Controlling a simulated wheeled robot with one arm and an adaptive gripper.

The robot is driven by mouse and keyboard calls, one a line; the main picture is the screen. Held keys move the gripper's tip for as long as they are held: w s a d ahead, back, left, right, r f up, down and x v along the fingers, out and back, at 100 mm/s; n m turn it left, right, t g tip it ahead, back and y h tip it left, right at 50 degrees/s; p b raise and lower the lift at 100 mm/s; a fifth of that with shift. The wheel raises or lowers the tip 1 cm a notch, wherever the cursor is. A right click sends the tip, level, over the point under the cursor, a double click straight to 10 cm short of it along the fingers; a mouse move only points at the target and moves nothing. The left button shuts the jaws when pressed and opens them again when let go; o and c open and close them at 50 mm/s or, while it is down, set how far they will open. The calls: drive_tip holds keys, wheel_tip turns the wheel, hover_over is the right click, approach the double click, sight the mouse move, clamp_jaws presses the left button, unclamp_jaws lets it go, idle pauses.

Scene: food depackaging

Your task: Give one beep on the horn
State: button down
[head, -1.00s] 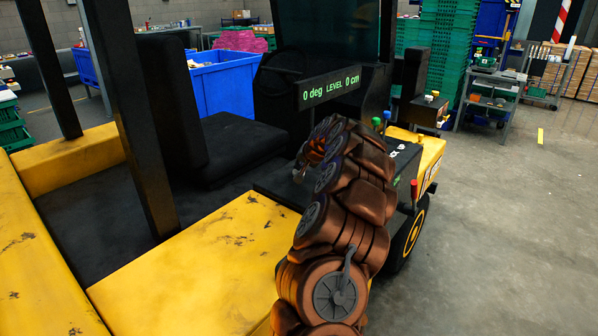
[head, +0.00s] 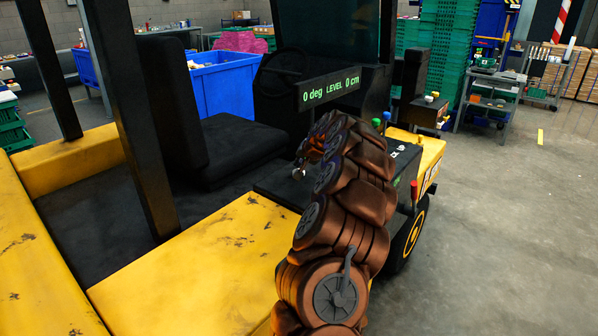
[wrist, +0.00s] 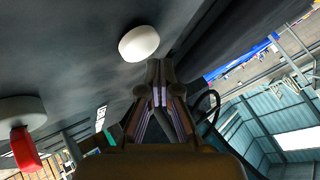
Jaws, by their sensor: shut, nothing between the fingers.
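No part is plainly labelled as a horn. In the wrist view, a round white knob or button (wrist: 139,42) stands out from a dark panel. My gripper (wrist: 158,70) is shut and empty, its fingertips just below and right of the white knob; I cannot tell whether they touch it. A red button (wrist: 25,150) on a grey round base shows at the left edge of the wrist view. In the head view my gripper (head: 299,172) is small and low over the black console (head: 275,185), partly hidden by my arm.
The yellow truck has a dark seat (head: 235,145), a black post (head: 148,130) and a display (head: 330,90) reading 0 deg LEVEL 0 cm. Green (head: 376,122), blue (head: 387,115) and red (head: 413,188) lever knobs stand right of my arm. Open floor (head: 520,230) lies right.

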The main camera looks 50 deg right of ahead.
idle(0.3)
drive_tip(key=shift+r+p, duration=0.55)
drive_tip(key=shift+r, duration=2)
